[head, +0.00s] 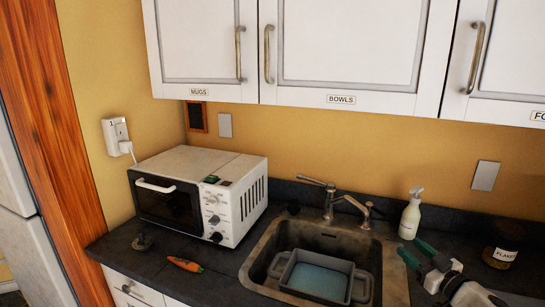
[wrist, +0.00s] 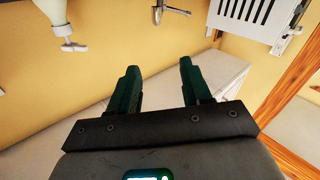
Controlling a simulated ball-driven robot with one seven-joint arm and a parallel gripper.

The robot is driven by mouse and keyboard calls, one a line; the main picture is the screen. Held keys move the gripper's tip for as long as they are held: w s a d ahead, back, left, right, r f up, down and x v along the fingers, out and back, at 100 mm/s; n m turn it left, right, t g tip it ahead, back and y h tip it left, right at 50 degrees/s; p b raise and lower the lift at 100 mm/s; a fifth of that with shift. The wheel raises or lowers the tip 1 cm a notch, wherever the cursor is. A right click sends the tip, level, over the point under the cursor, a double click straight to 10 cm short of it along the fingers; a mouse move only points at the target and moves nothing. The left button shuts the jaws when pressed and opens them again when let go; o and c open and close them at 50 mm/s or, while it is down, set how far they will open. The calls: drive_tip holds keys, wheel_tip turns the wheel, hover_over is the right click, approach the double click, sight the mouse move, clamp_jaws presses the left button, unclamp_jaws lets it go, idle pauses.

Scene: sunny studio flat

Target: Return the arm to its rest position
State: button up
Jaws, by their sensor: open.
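My gripper (head: 416,252) is at the lower right of the head view, over the counter to the right of the sink, with part of my arm behind it. Its two dark green fingers also show in the wrist view (wrist: 158,85). They stand apart with nothing between them, so it is open and empty. The rest of my arm is out of view.
A soap bottle (head: 411,215) stands just behind my gripper. The sink (head: 262,262) holds a grey tub (head: 318,278), with a tap (head: 345,203) behind. A microwave (head: 232,200), a carrot (head: 185,265) and a jar (head: 499,257) are on the counter. White cabinets (head: 350,45) hang above.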

drive_tip(key=s+a+f+m+g+h, duration=0.1)
drive_tip(key=s+a+f+m+h, duration=0.1)
drive_tip(key=s, duration=0.4)
drive_tip(key=s+a+f+m+g+h, duration=0.2)
drive_tip(key=s+f+m+h, duration=0.2)
drive_tip(key=s, duration=0.1)
drive_tip(key=s+a+f+m+g+h, duration=0.2)
drive_tip(key=s+f+m+h, duration=0.1)
drive_tip(key=s, duration=0.3)
drive_tip(key=shift+s+a+f+m, duration=0.15)
drive_tip(key=shift+s+a+m, duration=0.15)
drive_tip(key=shift+m, duration=0.1)
drive_tip(key=s+a+f+n+g+y, duration=0.1)
drive_tip(key=s+f+g, duration=0.2)
drive_tip(key=s, duration=0.8)
drive_tip(key=s+a+f+n+g+y, duration=0.1)
drive_tip(key=s+f+g, duration=0.3)
drive_tip(key=s, duration=0.7)
drive_tip(key=s+a+f+g, duration=0.1)
drive_tip(key=s+f+g, duration=0.2)
drive_tip(key=s, duration=0.8)
drive_tip(key=shift+f+n+g+y, duration=0.2)
drive_tip(key=shift+n+g+y, duration=0.2)
drive_tip(key=shift+g, duration=0.3)
